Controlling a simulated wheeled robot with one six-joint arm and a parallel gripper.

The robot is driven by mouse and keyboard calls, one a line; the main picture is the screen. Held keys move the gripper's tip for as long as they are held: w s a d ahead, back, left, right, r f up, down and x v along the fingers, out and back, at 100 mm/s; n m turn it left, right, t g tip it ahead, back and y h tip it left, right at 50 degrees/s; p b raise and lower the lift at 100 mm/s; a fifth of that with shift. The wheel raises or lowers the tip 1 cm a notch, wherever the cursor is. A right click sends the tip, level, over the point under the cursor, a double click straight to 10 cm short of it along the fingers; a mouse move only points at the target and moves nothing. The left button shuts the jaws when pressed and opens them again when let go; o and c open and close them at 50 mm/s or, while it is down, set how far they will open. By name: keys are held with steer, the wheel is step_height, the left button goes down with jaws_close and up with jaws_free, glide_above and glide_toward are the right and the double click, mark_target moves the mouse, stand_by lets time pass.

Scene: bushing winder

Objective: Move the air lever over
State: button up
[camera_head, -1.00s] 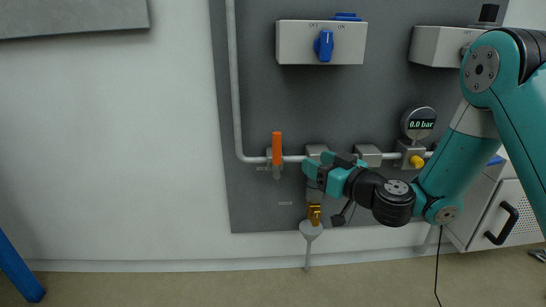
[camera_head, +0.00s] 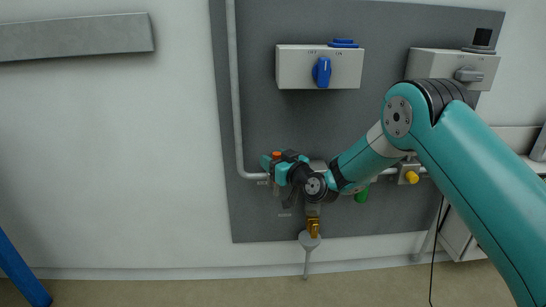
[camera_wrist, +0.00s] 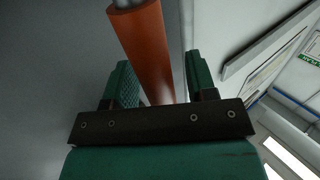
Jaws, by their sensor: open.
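The orange air lever (camera_head: 277,154) sits on the pipe at the left of the grey panel. In the head view only its top shows; my gripper hides the rest. In the wrist view the lever (camera_wrist: 150,50) runs as an orange cylinder from the top edge down between my two green fingers. My gripper (camera_wrist: 160,80) is open around it, with a gap visible on the right side; contact on the left side cannot be told. In the head view my gripper (camera_head: 268,164) is at the lever, in front of the pipe.
The grey panel (camera_head: 300,120) carries a box with a blue switch (camera_head: 321,72) above and another switch box (camera_head: 450,66) at right. A brass fitting (camera_head: 313,226) with a grey funnel (camera_head: 309,240) hangs below. A yellow knob (camera_head: 411,177) and a green part (camera_head: 362,194) are beside my arm.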

steer(key=shift+w+a, duration=0.2)
steer(key=shift+w, duration=0.1)
jaws_close()
